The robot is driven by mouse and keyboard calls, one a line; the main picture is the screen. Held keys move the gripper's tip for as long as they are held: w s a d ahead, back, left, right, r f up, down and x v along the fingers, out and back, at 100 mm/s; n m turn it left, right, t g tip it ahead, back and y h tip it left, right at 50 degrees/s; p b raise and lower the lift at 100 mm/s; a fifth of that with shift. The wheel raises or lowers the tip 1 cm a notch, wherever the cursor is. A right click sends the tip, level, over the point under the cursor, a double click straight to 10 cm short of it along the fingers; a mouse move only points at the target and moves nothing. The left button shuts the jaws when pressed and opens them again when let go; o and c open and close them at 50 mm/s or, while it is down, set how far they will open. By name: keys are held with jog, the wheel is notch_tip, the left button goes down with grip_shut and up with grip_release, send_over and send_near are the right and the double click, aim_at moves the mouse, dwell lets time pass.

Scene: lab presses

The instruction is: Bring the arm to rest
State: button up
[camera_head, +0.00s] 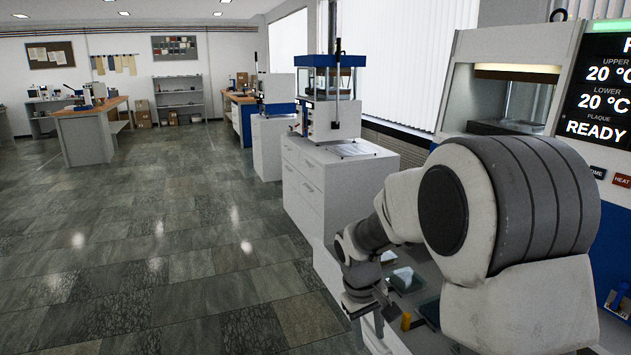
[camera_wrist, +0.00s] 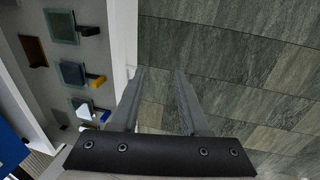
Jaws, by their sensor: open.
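My arm reaches forward from the right side of the head view, its large white and grey joint covering part of the press and bench. My gripper (camera_head: 358,306) hangs low beside the left edge of the bench, and its fingers are small and hard to make out there. In the wrist view my gripper (camera_wrist: 160,72) shows two dark fingers spread apart with nothing between them. Floor tiles and the pale bench edge lie beyond the fingertips.
A press (camera_head: 608,85) reading 20 °C and READY stands at right. The bench (camera_wrist: 112,50) carries several flat plates (camera_wrist: 61,27), plus yellow (camera_wrist: 97,81) and blue (camera_wrist: 104,116) pieces. A cabinet (camera_head: 325,180) bears a smaller machine (camera_head: 330,110). Tiled floor (camera_head: 150,240) is clear at left.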

jog(key=s+d+r+m+t+y+p, duration=0.1)
jog(key=s+r+p, duration=0.1)
jog(key=s+r, duration=0.5)
jog(key=s+d+r+m+t+p, duration=0.1)
jog(key=s+d+r+p, duration=0.1)
jog(key=r, duration=0.8)
jog(key=s+r+m+t+p, duration=0.1)
jog(key=s+r+p, duration=0.1)
jog(key=s+r, duration=0.2)
jog(key=s+r+m+t+y+p, duration=0.1)
jog(key=s+r+p, duration=0.2)
jog(key=s, duration=0.7)
notch_tip(320, 180, up, 2)
jog(key=shift+m+t, duration=0.3)
jog(key=shift+t, duration=0.1)
jog(key=shift+w+d, duration=0.1)
jog(key=shift+d, duration=0.2)
